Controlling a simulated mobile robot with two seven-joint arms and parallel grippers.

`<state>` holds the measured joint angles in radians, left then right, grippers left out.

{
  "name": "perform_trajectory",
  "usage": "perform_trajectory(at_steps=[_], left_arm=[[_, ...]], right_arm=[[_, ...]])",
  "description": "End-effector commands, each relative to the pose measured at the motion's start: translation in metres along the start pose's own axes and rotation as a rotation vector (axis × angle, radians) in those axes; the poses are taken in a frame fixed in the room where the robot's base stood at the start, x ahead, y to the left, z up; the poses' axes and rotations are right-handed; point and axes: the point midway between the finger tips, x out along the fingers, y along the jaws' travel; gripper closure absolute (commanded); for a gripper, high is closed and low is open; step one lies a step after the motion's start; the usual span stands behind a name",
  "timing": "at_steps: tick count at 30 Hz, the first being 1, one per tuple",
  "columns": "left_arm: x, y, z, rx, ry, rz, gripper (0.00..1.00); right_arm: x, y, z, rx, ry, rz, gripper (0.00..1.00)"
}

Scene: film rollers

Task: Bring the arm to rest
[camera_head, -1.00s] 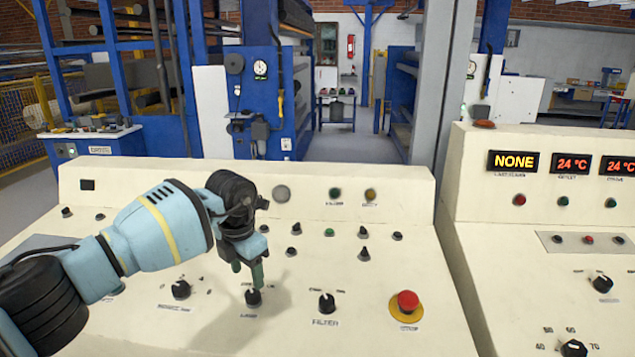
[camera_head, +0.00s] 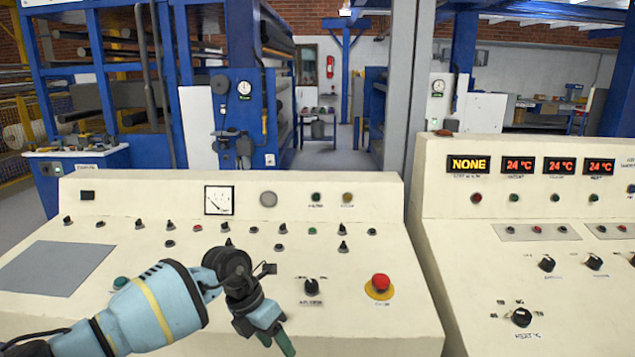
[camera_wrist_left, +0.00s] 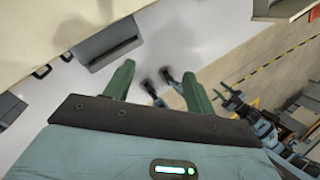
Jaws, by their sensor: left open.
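My left gripper (camera_head: 284,343) is low at the bottom middle of the head view, in front of the cream control panel (camera_head: 170,215). It points down and right, clear of the knobs. In the left wrist view its two green fingers (camera_wrist_left: 157,85) stand apart with nothing between them. Below them are the floor and parts of my own body. My light blue left arm reaches in from the bottom left. My right gripper is not seen in the head view.
The panel carries a black filter knob (camera_head: 311,287), a red stop button (camera_head: 380,283) and a dial gauge (camera_head: 219,200). A second console (camera_head: 480,260) with lit displays stands at the right. Blue machines (camera_head: 260,110) stand behind.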

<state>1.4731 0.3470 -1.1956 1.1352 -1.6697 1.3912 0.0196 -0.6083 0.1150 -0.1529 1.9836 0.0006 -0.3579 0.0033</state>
Motion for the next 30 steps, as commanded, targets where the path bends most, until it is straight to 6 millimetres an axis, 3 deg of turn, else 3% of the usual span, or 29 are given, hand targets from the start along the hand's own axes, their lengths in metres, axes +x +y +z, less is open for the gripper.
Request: perform_trajectory(at_steps=[3, 6, 12, 15, 18, 22, 26, 30], left_arm=[[0.042, -0.050, -0.006, -0.029, -0.070, -0.218, 0.45], [0.066, -0.094, -0.010, -0.090, -0.150, -0.420, 0.45], [0.084, -0.161, -0.017, -0.302, -0.319, -0.798, 0.45], [0.083, -0.180, -0.020, -0.447, -0.402, -0.964, 0.45], [0.079, -0.188, -0.025, -0.618, -0.484, -1.111, 0.45], [0.076, -0.182, -0.037, -0.871, -0.584, -1.271, 0.45], [0.078, -0.162, -0.057, -1.154, -0.675, -1.390, 0.45], [0.090, -0.133, -0.091, -1.486, -0.760, -1.467, 0.45]], right_arm=[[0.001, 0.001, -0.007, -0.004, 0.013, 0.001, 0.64], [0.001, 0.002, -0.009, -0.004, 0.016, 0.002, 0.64], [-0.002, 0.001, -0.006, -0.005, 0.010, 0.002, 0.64], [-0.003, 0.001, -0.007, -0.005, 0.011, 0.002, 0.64], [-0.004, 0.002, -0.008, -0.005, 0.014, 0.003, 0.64], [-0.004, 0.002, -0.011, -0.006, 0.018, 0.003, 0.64], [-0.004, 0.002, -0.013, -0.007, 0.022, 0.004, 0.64], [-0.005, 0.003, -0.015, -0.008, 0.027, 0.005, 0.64]])
